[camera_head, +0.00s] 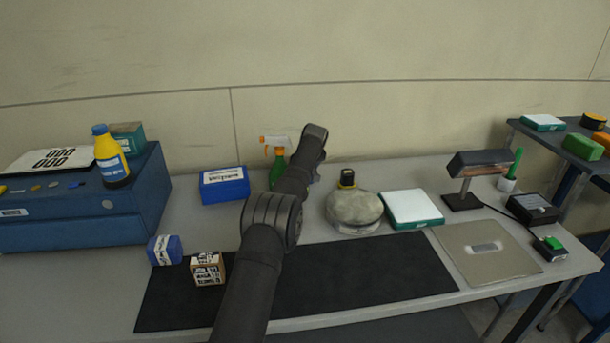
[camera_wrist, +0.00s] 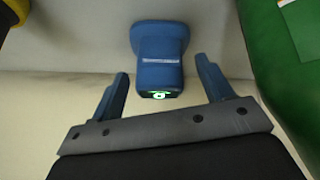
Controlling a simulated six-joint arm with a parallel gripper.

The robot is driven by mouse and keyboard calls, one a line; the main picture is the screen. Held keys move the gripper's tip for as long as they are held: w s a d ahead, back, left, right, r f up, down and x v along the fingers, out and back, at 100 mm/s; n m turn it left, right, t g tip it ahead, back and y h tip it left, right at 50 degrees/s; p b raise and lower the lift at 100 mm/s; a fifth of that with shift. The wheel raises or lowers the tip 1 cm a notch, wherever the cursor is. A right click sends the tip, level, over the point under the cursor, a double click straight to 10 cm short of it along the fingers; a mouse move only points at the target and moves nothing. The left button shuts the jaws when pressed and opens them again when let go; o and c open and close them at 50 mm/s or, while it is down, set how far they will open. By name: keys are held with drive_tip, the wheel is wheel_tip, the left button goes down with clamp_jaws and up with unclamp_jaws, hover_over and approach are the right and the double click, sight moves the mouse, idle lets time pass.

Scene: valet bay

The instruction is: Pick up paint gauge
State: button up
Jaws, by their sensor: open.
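The paint gauge appears to be the blue device with a lit green display (camera_wrist: 158,50) in the wrist view. It has a wide rounded head and a narrower body pointing toward my gripper (camera_wrist: 163,68). My gripper is open, with one blue finger to each side of the gauge's display end. Gaps show between the fingers and the gauge, and nothing is held. In the head view my arm covers this area, so I cannot make out the gauge there.
A green spray bottle (camera_head: 278,166) stands left of my arm's end. A yellow, dark-capped container (camera_head: 347,179) and a round pad (camera_head: 354,209) are to the right. A blue box (camera_head: 224,187) lies further left. The dark mat (camera_head: 370,276) is mostly clear.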

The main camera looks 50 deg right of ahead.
drive_tip(key=shift+w+d+f, duration=0.15)
drive_tip(key=shift+f, duration=0.15)
drive_tip(key=c, duration=1.2)
